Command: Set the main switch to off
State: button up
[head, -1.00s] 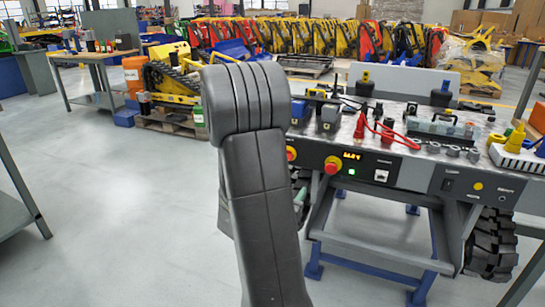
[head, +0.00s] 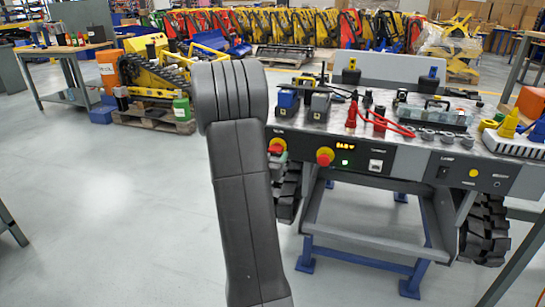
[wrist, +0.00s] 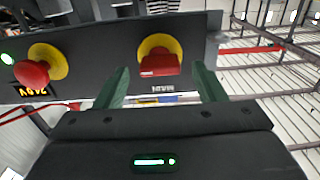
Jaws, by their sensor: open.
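The main switch is a red handle on a yellow round plate. In the wrist view the main switch (wrist: 158,64) shows near the top middle, with an upside-down MAIN label beside it. In the head view the main switch (head: 277,147) is at the left end of the black front panel, just right of my arm. My gripper (wrist: 161,72) is open and empty. Its two green fingers stand apart on either side of the switch in the picture; I cannot tell their depth from it.
A red mushroom button (head: 325,156) on yellow sits right of the switch; it is at left in the wrist view (wrist: 32,74). A lit display (head: 345,147) and green lamp are beside it. Black tracks (head: 484,230) flank the carrier. The floor (head: 100,220) at left is clear.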

jog(key=shift+w+d, duration=0.15)
jog(key=shift+w, duration=0.2)
jog(key=c, duration=1)
